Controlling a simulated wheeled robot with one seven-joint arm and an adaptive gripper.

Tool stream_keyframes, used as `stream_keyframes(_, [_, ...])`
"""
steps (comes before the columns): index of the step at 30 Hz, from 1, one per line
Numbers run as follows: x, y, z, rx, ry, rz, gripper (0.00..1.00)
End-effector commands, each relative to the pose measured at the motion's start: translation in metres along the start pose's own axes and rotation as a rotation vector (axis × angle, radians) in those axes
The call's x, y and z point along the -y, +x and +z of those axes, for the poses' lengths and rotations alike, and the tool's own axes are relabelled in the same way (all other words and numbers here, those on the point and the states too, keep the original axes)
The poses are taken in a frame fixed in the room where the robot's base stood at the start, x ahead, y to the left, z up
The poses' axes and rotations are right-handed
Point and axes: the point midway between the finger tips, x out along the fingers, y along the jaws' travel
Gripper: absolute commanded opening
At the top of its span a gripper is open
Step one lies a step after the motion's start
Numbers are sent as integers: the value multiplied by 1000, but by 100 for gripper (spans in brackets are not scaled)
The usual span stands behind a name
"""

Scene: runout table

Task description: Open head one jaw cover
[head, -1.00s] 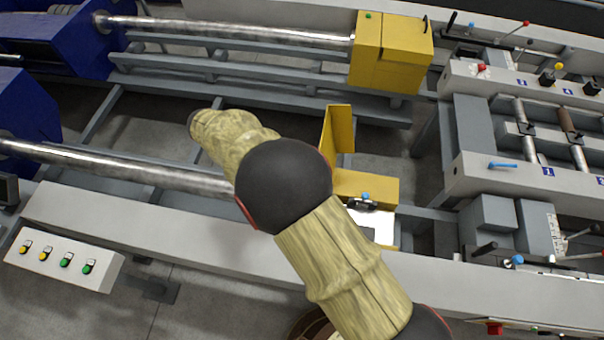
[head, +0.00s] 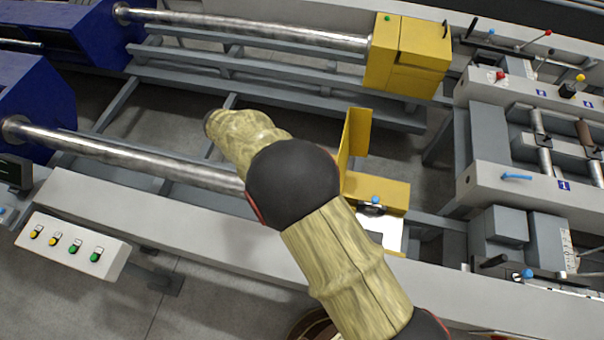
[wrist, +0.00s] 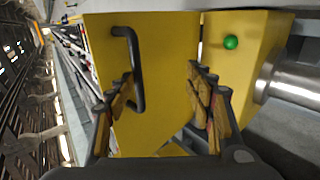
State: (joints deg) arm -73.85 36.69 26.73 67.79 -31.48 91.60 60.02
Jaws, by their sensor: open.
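On the near line, the yellow jaw cover (head: 357,140) stands up, apart from its low yellow housing (head: 390,190); my arm hides part of both. In the wrist view a yellow cover panel (wrist: 160,100) with a black bar handle (wrist: 132,70) fills the middle. A narrow gap parts its upper edge from a yellow block (wrist: 235,65) with a green button (wrist: 231,42). My gripper (wrist: 165,105) is open, its fingers apart in front of this panel, the handle towards the left finger. Contact cannot be told.
A shiny bar (head: 130,158) runs from the blue machine (head: 35,105) towards the near housing. A closed yellow box (head: 408,55) stands on the far line. A white button panel (head: 70,247) and a long grey beam (head: 150,215) lie in front.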

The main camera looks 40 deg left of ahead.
Motion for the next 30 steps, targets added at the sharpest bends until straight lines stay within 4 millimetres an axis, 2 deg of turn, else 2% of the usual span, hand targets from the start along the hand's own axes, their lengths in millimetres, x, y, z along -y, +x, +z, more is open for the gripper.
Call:
stream_keyframes(1, [7, 10, 4, 12, -9, 5, 34])
stream_keyframes(5, [7, 9, 5, 11, -10, 5, 36])
stream_keyframes(23, [7, 7, 5, 9, -12, 4, 32])
stream_keyframes(26, [7, 1, 5, 8, -11, 4, 29])
stream_keyframes(30, [7, -21, 4, 5, -10, 3, 29])
